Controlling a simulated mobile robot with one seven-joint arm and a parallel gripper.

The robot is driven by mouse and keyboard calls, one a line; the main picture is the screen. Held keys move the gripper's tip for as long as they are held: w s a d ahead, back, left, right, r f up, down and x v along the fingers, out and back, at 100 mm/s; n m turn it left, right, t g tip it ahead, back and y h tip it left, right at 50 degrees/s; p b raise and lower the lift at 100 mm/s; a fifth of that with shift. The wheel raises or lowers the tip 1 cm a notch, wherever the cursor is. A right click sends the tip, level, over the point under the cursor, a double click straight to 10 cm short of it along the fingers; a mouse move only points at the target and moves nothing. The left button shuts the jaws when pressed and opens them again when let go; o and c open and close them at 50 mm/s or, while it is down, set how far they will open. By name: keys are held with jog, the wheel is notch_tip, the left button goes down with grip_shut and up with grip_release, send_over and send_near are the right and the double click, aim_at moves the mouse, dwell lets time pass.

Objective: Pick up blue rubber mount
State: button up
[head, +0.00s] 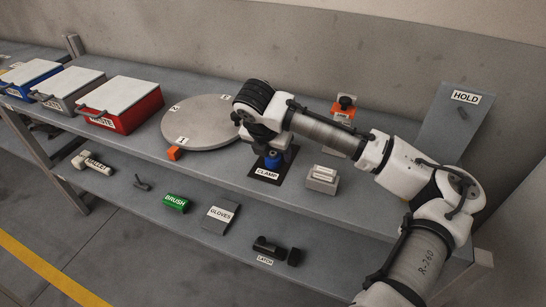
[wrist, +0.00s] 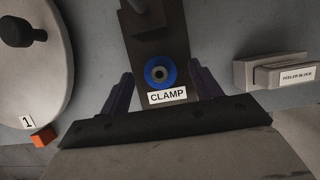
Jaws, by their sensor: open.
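The blue rubber mount (head: 274,160) sits at the clamp (head: 267,174) on the upper bench, just below my gripper in the head view. In the wrist view the blue mount (wrist: 160,72) shows as a blue ring with a pale band and dark centre, above the CLAMP label (wrist: 167,97). My gripper (wrist: 160,88) is open, with one dark finger on each side of the mount in the picture. I cannot tell how far above the mount the fingertips are. In the head view my arm hides part of the clamp, and the fingers do not show clearly.
A grey turntable (head: 205,122) with an orange block (head: 174,153) at its edge stands left of the clamp. A feeler block (wrist: 285,75) stands right. Red (head: 120,108), grey and blue boxes stand farther left. A HOLD board (head: 455,115) stands at the back right.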

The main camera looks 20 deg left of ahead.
jog(key=shift+x, duration=1.15)
jog(key=c, duration=1.1)
jog(key=shift+o, duration=0.2)
jog(key=shift+r, duration=0.15)
